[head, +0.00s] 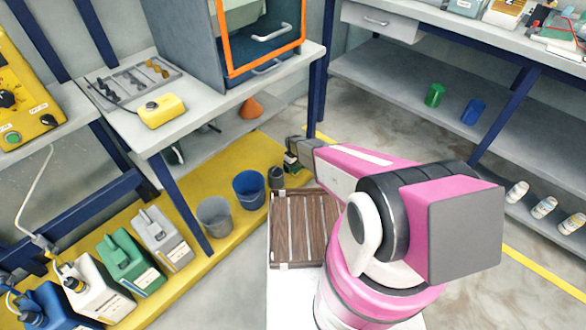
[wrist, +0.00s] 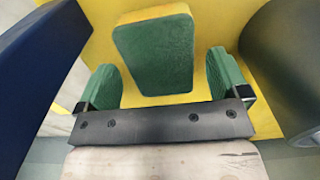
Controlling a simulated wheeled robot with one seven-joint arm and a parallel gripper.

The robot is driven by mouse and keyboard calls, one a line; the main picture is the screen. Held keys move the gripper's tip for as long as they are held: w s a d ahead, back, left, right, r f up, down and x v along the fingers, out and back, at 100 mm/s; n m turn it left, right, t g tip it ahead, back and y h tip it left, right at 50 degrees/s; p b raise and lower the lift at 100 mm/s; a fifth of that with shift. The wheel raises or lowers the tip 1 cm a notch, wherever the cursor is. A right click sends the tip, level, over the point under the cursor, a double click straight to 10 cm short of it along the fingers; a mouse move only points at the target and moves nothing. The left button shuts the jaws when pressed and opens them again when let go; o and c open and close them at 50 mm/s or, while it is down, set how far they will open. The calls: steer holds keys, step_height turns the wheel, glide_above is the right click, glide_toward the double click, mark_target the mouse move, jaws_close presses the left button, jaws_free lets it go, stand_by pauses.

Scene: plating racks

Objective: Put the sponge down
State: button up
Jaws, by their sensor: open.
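The sponge (wrist: 155,55) is a green block with a yellowish edge, seen in the wrist view against a yellow surface. My gripper (wrist: 163,82) is open, with one green-padded finger on each side of the sponge's near end. Clear gaps show between the sponge and both fingers, so neither touches it. In the head view my gripper (head: 292,160) reaches low over the yellow floor strip (head: 238,200).
A dark blue post (wrist: 35,75) stands close on the left in the wrist view, and a dark grey rounded container (wrist: 285,65) close on the right. In the head view a blue bucket (head: 248,190), a grey bucket (head: 215,216) and several jerrycans line the yellow strip.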

mark_target(293, 167)
step_height(293, 167, up, 10)
stand_by(0.4)
stand_by(0.4)
